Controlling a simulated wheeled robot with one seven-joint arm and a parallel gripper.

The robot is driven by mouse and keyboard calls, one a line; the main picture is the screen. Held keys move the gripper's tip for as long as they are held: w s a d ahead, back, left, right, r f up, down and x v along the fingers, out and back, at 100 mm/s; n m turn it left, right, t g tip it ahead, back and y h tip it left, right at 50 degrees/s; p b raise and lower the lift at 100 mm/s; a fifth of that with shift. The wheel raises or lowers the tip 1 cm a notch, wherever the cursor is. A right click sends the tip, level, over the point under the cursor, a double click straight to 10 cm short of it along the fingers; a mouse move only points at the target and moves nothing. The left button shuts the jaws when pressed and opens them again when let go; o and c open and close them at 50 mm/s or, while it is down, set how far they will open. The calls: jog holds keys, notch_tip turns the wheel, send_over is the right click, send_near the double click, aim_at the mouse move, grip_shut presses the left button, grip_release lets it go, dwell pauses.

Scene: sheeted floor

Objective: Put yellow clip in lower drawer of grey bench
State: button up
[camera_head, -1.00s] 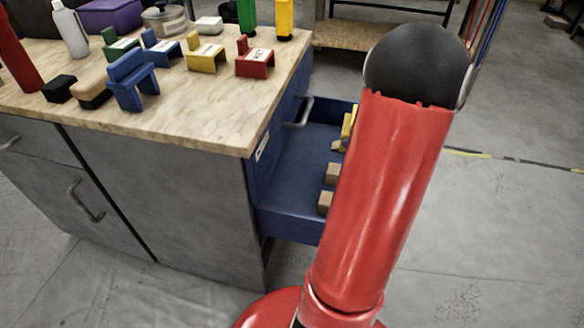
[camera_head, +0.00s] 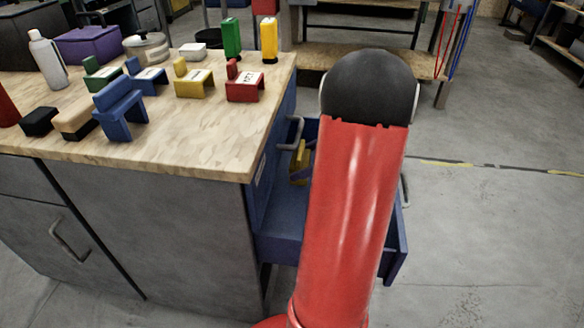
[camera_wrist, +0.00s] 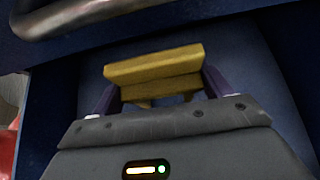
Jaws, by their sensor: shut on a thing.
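The yellow clip (camera_wrist: 153,67) sits between the two purple fingers of my gripper (camera_wrist: 155,88) in the wrist view, and the gripper is shut on it. In the head view the clip (camera_head: 299,163) shows at or over the open blue drawer (camera_head: 280,248), partly hidden by my red arm. This drawer is the lower one of the grey bench (camera_head: 190,235), pulled out below a shut drawer front with a handle (camera_head: 293,133). I cannot tell whether the clip touches the drawer floor.
The wooden bench top carries yellow (camera_head: 193,82), red (camera_head: 243,86), blue (camera_head: 120,108) and green (camera_head: 103,75) stands, with a yellow block (camera_head: 268,40) and a green block (camera_head: 231,38) behind. A low shelf (camera_head: 345,60) stands beyond. The floor at right is clear.

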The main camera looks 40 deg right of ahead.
jog(key=x, duration=0.3)
jog(key=shift+w+a+f, duration=0.15)
jog(key=shift+w+f, duration=0.05)
jog(key=shift+f, duration=0.1)
jog(key=shift+f+b, duration=0.5)
jog(key=shift+f, duration=0.1)
jog(key=o, duration=1.1)
jog(key=shift+o, duration=0.2)
